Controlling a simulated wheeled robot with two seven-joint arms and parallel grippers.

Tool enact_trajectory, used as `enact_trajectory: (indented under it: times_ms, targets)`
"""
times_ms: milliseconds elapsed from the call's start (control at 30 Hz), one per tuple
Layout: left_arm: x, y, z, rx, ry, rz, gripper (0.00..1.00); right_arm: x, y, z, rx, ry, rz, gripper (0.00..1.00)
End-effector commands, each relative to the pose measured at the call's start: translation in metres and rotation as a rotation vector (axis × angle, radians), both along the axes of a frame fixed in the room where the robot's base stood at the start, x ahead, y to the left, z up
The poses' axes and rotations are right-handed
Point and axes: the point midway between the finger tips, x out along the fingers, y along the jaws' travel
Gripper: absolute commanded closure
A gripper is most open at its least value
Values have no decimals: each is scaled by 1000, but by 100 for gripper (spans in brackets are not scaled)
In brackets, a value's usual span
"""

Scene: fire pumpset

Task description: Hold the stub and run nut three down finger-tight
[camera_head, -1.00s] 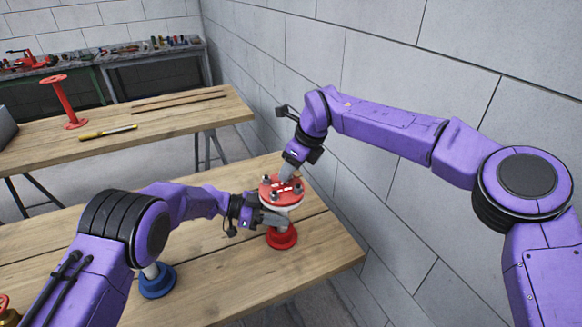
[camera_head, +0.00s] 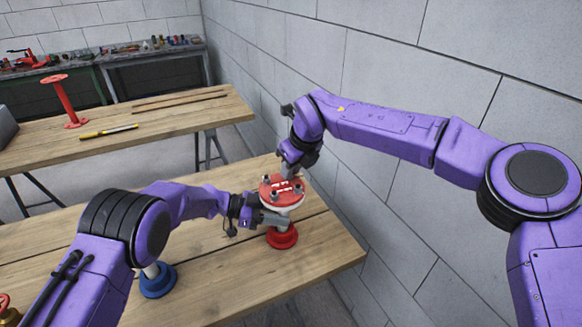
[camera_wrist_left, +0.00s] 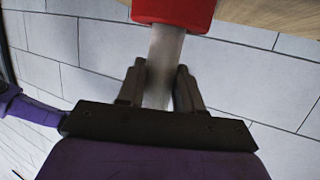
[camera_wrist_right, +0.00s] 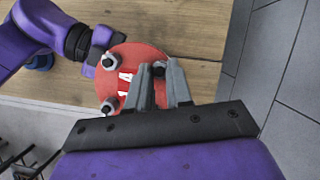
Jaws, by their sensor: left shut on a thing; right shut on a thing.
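The stub is a pale pipe (camera_wrist_left: 165,52) standing upright, with a red flange (camera_head: 283,185) on top and a red foot (camera_head: 282,238) below. White marks and several studs with grey nuts show on the flange. My left gripper (camera_wrist_left: 158,88) is shut on the pipe from the left, between flange and foot. My right gripper (camera_wrist_right: 158,74) comes from above and is shut on a nut (camera_wrist_right: 158,71) at the flange's far edge; its fingers mostly hide this nut. Two other nuts, one upper (camera_wrist_right: 109,61) and one lower (camera_wrist_right: 109,105), stand clear of the fingers.
The stub stands on a wooden bench (camera_head: 225,268) near its right edge, close to the grey block wall (camera_head: 400,75). A blue-footed piece (camera_head: 157,281) stands beside my left arm. A second bench behind holds a red stand (camera_head: 68,100) and a yellow tool (camera_head: 108,131).

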Motion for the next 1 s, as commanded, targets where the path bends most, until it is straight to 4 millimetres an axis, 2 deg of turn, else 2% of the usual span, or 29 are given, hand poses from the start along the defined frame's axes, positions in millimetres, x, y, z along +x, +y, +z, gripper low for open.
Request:
enact_trajectory:
  times_ms: [700,1000]
  targets:
    - [0,-2,1,-3,-2,-1,87,-5,11,-1,-4,6,-669,100]
    - [0,-2,1,-4,-3,-1,87,-5,13,-1,-6,8,-887,100]
